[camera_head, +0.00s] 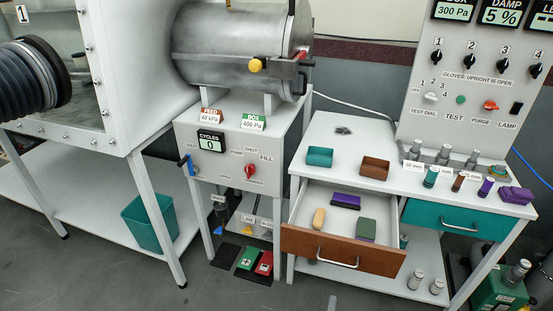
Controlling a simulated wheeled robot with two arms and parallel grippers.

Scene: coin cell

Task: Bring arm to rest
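Neither of my grippers and neither of my arms shows in the head view. A brown-fronted drawer (341,249) stands open beneath the white table (337,132). In it lie a tan block (319,218), a purple and dark block (345,201) and a green and purple block (366,230).
A glovebox with a black ribbed glove port (30,85) stands at the left. A steel cylinder chamber (235,45) sits on a white cabinet (243,160). A teal drawer (442,216) looks shut. Grey floor (110,265) is free in front.

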